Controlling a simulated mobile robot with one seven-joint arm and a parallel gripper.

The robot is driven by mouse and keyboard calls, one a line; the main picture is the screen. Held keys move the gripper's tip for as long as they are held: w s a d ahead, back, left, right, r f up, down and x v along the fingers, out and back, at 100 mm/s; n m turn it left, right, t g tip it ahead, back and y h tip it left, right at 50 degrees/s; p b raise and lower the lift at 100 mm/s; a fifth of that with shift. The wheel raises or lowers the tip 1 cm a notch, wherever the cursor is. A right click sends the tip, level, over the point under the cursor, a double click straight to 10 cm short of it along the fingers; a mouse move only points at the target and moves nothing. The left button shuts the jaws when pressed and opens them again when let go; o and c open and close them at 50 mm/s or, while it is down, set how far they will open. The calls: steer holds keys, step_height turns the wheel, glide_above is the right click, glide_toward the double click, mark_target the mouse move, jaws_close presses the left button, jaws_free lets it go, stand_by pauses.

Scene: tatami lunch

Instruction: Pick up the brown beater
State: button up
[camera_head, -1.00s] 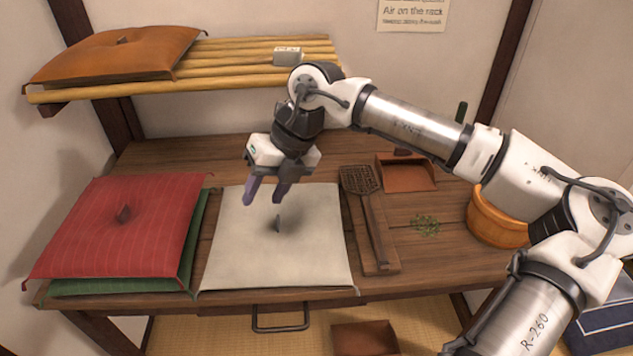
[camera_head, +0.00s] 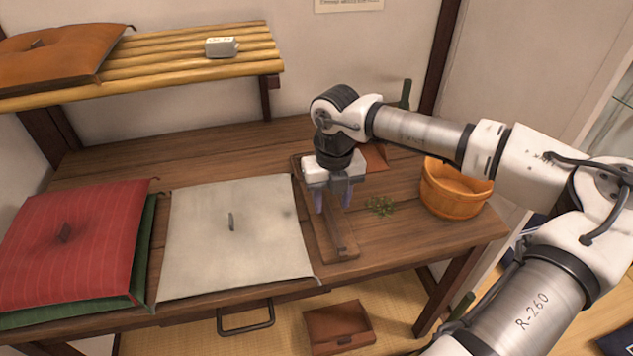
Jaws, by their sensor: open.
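The brown beater (camera_head: 341,232) lies on a narrow wooden board (camera_head: 323,243) right of the pale cushion. Its handle end points toward the table's front edge. Its lattice head is hidden behind my gripper. My gripper (camera_head: 333,207) is open and points down over the beater, with its two purple-grey fingers apart. I cannot tell how far the fingertips are above the handle.
A pale cushion (camera_head: 240,255) and stacked red (camera_head: 75,245) and green cushions lie to the left. Green bits (camera_head: 380,205), a wooden tub (camera_head: 455,190) and a partly hidden brown dustpan (camera_head: 375,158) are to the right. A slatted shelf (camera_head: 170,68) hangs at upper left.

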mark_target(332, 220)
step_height(332, 220, down, 5)
steer(key=shift+f+p, duration=0.1)
steer(key=shift+p, duration=0.4)
steer(key=shift+c, duration=0.4)
jaws_close()
